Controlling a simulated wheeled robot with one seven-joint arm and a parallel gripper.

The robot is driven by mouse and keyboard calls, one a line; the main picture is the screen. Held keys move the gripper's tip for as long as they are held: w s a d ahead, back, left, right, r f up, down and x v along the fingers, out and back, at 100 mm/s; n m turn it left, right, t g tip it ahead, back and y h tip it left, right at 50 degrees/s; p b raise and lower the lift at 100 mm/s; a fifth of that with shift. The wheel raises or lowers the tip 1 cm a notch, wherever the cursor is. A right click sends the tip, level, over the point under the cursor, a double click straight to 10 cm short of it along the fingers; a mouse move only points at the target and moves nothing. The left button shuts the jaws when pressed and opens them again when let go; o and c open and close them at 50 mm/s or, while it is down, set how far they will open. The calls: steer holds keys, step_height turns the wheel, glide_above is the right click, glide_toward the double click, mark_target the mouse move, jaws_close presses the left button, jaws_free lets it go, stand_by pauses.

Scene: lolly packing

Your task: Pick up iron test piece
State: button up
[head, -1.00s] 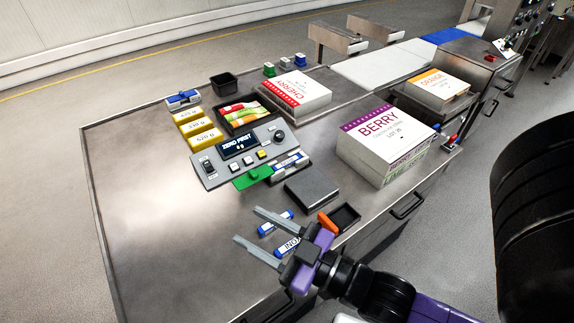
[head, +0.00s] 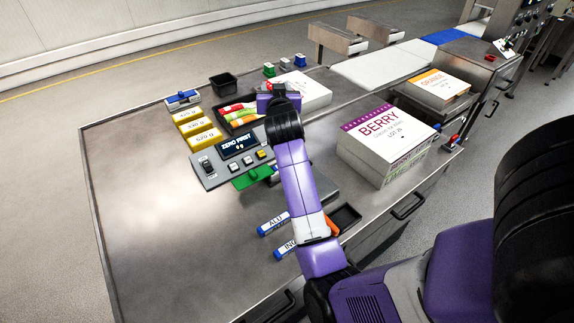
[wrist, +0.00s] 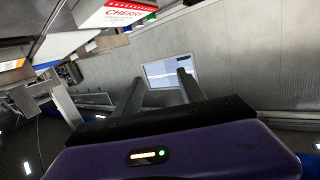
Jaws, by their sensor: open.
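Two short white-and-blue labelled pieces lie on the steel table in the head view: one reads ALU (head: 272,224), and the other (head: 285,249) shows "IN" before my arm covers it. No piece with a readable iron label shows. The labelled piece beside the green pad (head: 252,177) is mostly behind my arm. My gripper (head: 280,92) is over the back of the table, by the cherry boxes (head: 308,90). In the wrist view my gripper (wrist: 160,90) has its two fingers apart, with nothing seen held between them.
The grey control unit (head: 237,150) reads ZERO FIRST. Yellow weights (head: 197,127) stand left of it, and a blue holder (head: 182,98) behind them. Berry boxes (head: 387,140) stand to the right of my arm. The table's left part (head: 150,210) is clear.

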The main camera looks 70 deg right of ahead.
steer(key=s+d+f+m+g+y, duration=0.1)
steer(key=d+f+m+g+y, duration=0.45)
steer(key=m, duration=0.25)
steer(key=s+a+f+m+g+y, duration=0.1)
steer(key=a+f+y, duration=0.1)
steer(key=a, duration=0.2)
steer(key=s+a+f+m+g+y, duration=0.1)
steer(key=a+f+y, duration=0.1)
steer(key=a+f, duration=0.1)
steer(key=s+a+f+m+g+y, duration=0.1)
steer(key=a+f+y, duration=0.2)
steer(key=a, duration=0.1)
steer(key=shift+s+a+g, duration=0.25)
steer(key=shift+s+a, duration=0.1)
steer(key=shift+s, duration=0.05)
steer(key=shift+s+a+f, duration=0.1)
steer(key=shift+a+f, duration=0.05)
steer(key=f, duration=0.5)
steer(key=d+f+p, duration=0.1)
steer(key=f, duration=0.1)
steer(key=shift+s+f, duration=0.15)
steer(key=shift+s, duration=0.2)
jaws_close()
